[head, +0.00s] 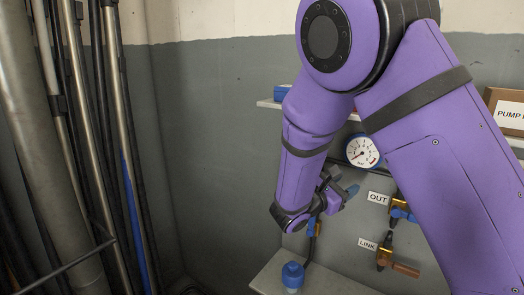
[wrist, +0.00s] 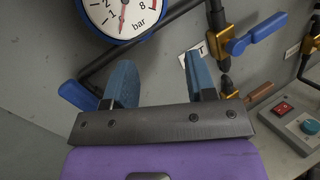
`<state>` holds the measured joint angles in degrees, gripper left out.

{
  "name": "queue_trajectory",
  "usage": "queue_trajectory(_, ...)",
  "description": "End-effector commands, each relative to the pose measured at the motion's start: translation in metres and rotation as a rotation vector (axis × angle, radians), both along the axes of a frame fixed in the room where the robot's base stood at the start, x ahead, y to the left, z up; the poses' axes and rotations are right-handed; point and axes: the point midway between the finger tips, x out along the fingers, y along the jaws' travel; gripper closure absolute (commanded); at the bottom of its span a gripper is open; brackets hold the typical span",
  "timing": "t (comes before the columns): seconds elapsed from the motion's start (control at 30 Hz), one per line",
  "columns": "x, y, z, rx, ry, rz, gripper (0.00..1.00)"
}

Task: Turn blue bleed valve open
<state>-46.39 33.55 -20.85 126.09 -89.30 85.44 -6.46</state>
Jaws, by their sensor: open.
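My gripper (wrist: 160,76) is open, with two blue-padded fingers and nothing held between them. In the head view my gripper (head: 343,187) is near the wall, below the gauge and left of the OUT label. A blue lever (wrist: 77,95), which looks like the bleed valve's, shows left of the left finger, apart from the gap between the fingers. Its valve body is hidden in the wrist view. In the head view a small blue and brass fitting (head: 315,229) shows just below my gripper, partly hidden by it.
A round gauge (head: 362,151) is above my gripper. The OUT valve (head: 400,210) has a blue handle, and the LINK valve (head: 384,257) a brown one. A blue-capped bottle (head: 292,276) stands on the lower shelf (head: 340,287). A control box (wrist: 295,117) is at right.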

Motion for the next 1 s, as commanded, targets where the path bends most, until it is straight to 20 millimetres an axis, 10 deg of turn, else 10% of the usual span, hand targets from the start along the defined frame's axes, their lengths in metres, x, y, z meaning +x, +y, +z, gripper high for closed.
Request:
queue_trajectory(0.43,-0.095,-0.100,0.048,0.610,-0.142,-0.442,0.49)
queue_trajectory(1.0,-0.216,-0.121,0.088,1.357,-0.471,-0.808,0.49)
